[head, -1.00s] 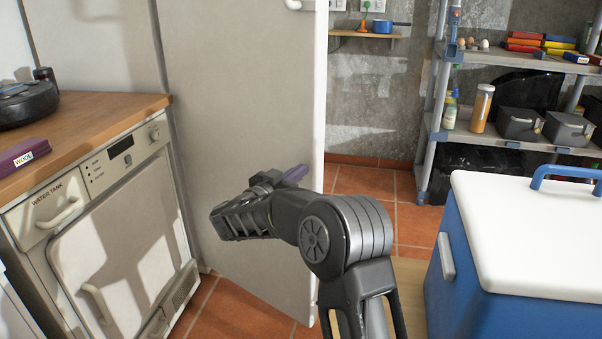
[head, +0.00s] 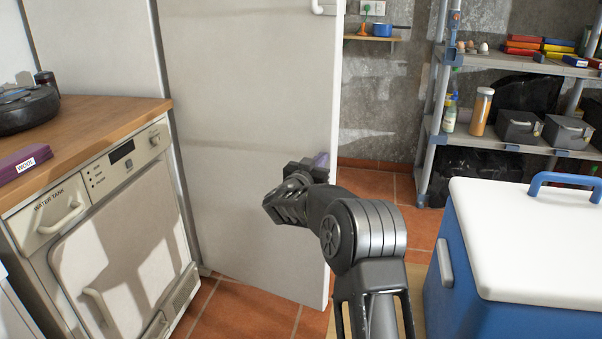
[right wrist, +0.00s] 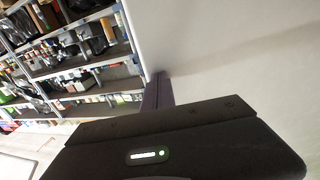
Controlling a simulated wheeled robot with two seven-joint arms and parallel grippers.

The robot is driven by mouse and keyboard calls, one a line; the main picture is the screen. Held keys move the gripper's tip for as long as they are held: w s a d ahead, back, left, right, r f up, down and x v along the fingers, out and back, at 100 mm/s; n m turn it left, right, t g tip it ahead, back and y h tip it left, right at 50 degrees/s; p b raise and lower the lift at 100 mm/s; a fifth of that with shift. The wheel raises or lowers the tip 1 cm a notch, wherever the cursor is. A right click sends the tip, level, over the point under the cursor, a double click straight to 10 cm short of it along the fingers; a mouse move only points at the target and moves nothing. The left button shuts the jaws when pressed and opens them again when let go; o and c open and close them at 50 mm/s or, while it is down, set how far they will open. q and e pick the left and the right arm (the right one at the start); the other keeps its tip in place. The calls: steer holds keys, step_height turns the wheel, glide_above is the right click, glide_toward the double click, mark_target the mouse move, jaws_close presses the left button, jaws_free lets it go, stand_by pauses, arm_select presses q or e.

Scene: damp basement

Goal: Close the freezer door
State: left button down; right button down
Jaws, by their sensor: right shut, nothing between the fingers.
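The freezer door (head: 250,100) is a tall white panel in the head view, right of the worktop, with a pale handle (head: 328,7) at the top of its right edge. The door stands at an angle out over the floor tiles. My right gripper (head: 322,161) is shut and empty, its purple-grey fingers close to the door's face near the free right edge. In the right wrist view the shut fingertips (right wrist: 158,88) are at the white door surface (right wrist: 230,45); they seem to touch it. My left gripper is not in view.
A washer-like appliance (head: 120,225) under a wooden worktop (head: 95,115) stands left. A blue cool box with a white lid (head: 540,235) stands right, close to my right arm. Shelving (head: 500,62) stands behind it. Tiled floor (head: 385,184) shows between door and shelving.

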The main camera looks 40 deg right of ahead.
steer(key=w+d+n+t+y, duration=0.1)
steer(key=w+d+n+t, duration=0.1)
steer(key=w+d, duration=0.3)
steer(key=d, duration=0.4)
steer(key=shift+d+t+y+p, duration=0.25)
steer(key=shift+t+y+p, duration=0.15)
steer(key=shift+s, duration=0.1)
